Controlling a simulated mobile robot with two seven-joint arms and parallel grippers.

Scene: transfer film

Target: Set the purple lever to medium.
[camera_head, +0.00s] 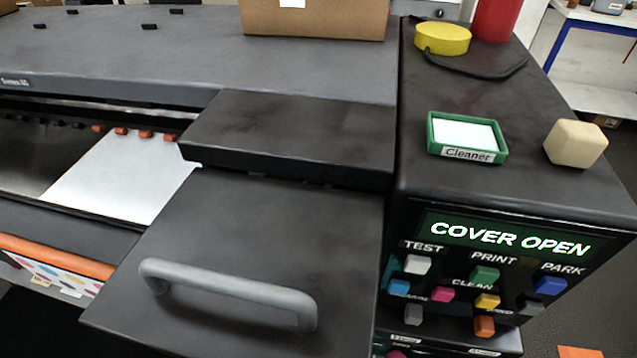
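No purple lever can be clearly made out. A small magenta-pink piece (397,353) shows at the bottom edge, below the button panel, beside a partly cut-off grey panel with small labels (450,342); I cannot tell whether it is the lever or what setting it marks. A magenta button (442,294) sits among several coloured buttons under the display (510,240), which reads COVER OPEN. Neither of my grippers is in view.
A dark cover with a grey handle (228,296) juts out at the front centre. On the printer's right top stand a green-rimmed Cleaner tray (436,140), a beige block (575,144), a yellow round item (442,38) and a red cylinder (496,18). A cardboard box (315,20) stands behind.

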